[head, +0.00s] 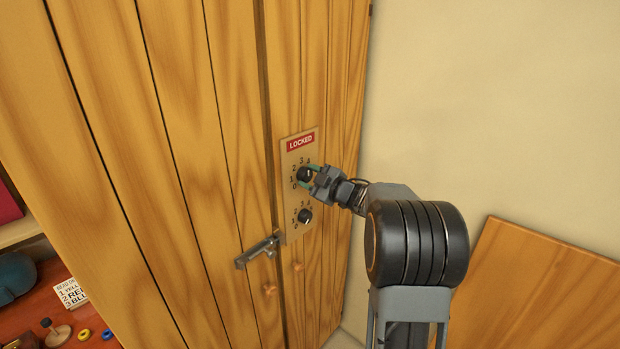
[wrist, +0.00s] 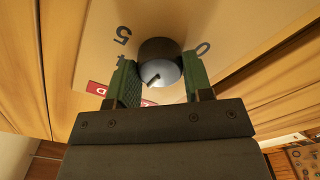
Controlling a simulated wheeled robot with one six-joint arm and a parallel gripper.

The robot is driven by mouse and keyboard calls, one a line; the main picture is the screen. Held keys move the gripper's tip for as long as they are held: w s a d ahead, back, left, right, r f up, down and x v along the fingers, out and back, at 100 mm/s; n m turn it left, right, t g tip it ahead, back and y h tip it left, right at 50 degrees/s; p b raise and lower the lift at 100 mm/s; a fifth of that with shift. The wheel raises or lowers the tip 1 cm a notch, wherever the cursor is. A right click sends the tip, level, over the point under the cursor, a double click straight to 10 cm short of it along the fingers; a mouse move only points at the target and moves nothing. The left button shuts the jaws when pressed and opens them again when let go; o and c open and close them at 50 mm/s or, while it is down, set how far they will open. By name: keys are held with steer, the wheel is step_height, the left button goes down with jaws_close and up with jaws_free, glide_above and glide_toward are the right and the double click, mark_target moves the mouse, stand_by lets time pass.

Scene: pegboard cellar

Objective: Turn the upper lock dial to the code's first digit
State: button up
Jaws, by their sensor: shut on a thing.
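The upper lock dial (head: 303,174) is a dark round knob on a tan plate (head: 293,236) on the wooden cabinet. My gripper (head: 309,176) is shut on this dial, with a green-padded finger on each side in the wrist view (wrist: 160,82). The digits 0 to 4 show around it in the head view. I cannot tell which digit the mark meets.
A lower dial (head: 305,216) sits below, and a red LOCKED sign (head: 301,142) above. A metal latch (head: 257,251) crosses the door seam. A card (head: 70,292) with partly hidden lines stands at lower left by small rings. A wooden panel (head: 545,290) leans at right.

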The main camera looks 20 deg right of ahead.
steer(key=o, duration=0.9)
steer(key=b+v, duration=0.4)
steer(key=v, duration=1)
steer(key=shift+w, duration=0.1)
